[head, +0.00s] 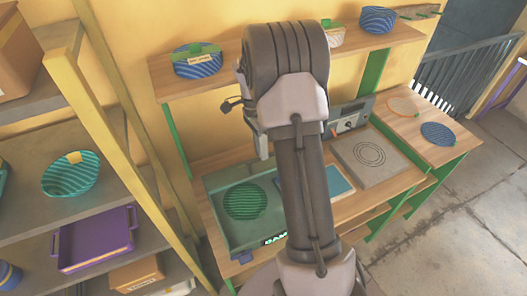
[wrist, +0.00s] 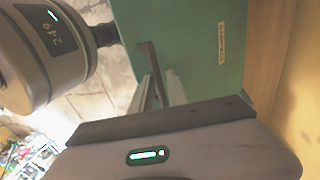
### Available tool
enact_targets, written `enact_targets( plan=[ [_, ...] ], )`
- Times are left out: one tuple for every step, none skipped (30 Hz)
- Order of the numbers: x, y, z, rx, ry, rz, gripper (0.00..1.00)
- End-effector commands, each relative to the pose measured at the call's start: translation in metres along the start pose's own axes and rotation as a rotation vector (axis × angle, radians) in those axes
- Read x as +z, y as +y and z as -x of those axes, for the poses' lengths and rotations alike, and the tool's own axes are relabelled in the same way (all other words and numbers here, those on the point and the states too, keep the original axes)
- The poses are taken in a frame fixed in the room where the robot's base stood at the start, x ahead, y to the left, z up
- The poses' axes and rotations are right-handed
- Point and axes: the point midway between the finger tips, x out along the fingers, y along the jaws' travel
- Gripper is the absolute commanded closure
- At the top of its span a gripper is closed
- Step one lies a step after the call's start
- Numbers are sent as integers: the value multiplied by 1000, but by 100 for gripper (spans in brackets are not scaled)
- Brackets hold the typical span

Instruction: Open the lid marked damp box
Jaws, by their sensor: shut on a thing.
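The damp box (head: 218,234) is a green box on the wooden bench, left of my arm in the head view. Part of its lit lettering (head: 274,239) shows at the front, cut off by my arm. A green striped disc (head: 244,202) shows within its outline. In the wrist view a flat green panel (wrist: 190,30), which looks like the lid, carries a small tan label (wrist: 222,43). My gripper (wrist: 158,88) is shut on a dark bar-like handle (wrist: 152,62) at the panel's edge. My arm hides the box's right side, and how far the lid is raised is unclear.
A grey press plate (head: 369,157) with ring marks and a grey control unit (head: 350,117) stand right of my arm. A shelf above holds bowls (head: 198,67). A yellow post (head: 110,130) and a rack with a purple tray (head: 95,240) stand left. Floor at right is clear.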

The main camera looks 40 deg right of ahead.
Motion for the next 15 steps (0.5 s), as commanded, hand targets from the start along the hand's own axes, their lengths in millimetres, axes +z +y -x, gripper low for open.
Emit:
enact_targets(
  plan=[
    [0, -4, -2, -10, 2, 6, 100],
    [0, -4, -2, -10, 2, 6, 100],
    [0, -4, -2, -9, 2, 6, 100],
    [1, -4, -2, -9, 2, 6, 100],
    [1, -4, -2, -9, 2, 6, 100],
    [1, -4, -2, -9, 1, 6, 100],
    [1, -4, -2, -9, 1, 6, 100],
    [1, -4, -2, -9, 1, 6, 100],
    [1, -4, -2, -9, 1, 6, 100],
    [1, -4, -2, -9, 1, 6, 100],
    [1, -4, -2, -9, 1, 6, 100],
    [1, -4, -2, -8, 1, 5, 75],
    [1, -4, -2, -8, 1, 5, 69],
    [1, -4, -2, -7, 1, 5, 67],
    [1, -4, -2, -7, 1, 5, 67]
  ],
)
